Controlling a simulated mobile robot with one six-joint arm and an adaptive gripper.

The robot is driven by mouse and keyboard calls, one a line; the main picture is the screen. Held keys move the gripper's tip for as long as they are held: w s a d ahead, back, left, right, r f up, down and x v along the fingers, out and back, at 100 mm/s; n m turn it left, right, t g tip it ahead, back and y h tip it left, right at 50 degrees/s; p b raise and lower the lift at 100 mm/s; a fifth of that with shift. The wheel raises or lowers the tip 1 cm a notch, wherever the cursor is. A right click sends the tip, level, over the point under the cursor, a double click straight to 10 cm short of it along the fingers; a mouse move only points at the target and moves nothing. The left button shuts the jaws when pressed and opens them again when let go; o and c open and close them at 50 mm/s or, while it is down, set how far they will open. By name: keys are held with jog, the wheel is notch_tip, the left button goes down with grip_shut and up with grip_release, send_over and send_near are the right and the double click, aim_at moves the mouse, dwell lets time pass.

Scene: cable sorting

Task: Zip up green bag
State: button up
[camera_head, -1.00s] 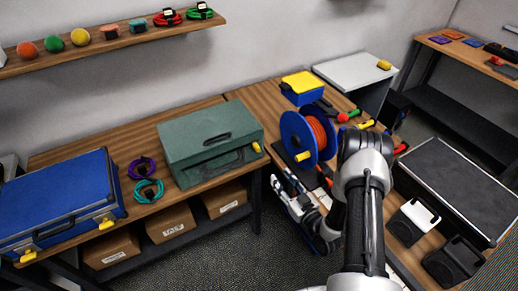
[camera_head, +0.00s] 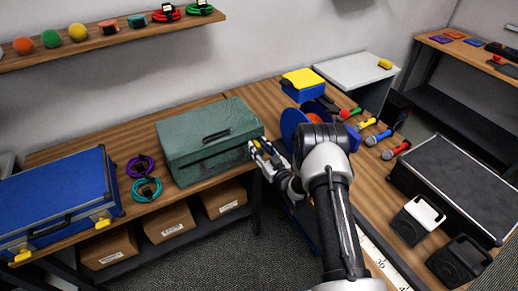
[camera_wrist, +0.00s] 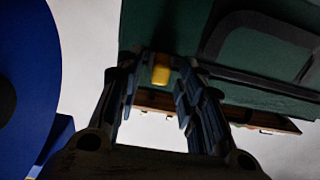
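The green bag (camera_head: 205,145) lies on the wooden table at the back, its lid down and a dark handle on its front. It fills the top right of the wrist view (camera_wrist: 240,50). A yellow tab (camera_wrist: 161,70) sits at the bag's right end. My gripper (camera_head: 256,147) is at that end. In the wrist view, its two dark fingers (camera_wrist: 162,76) stand apart on either side of the tab, with narrow gaps. I see no clear grip on it. In the head view the gripper largely hides the tab.
A blue case (camera_head: 55,205) and purple (camera_head: 140,166) and teal (camera_head: 146,189) cable coils lie left of the bag. A blue cable reel (camera_head: 293,122) stands close to the right, also in the wrist view (camera_wrist: 28,75). Cardboard boxes (camera_head: 168,222) sit below.

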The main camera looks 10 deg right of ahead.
jog(key=shift+w+a, duration=0.1)
jog(key=shift+w, duration=0.15)
jog(key=shift+c, duration=0.6)
grip_shut()
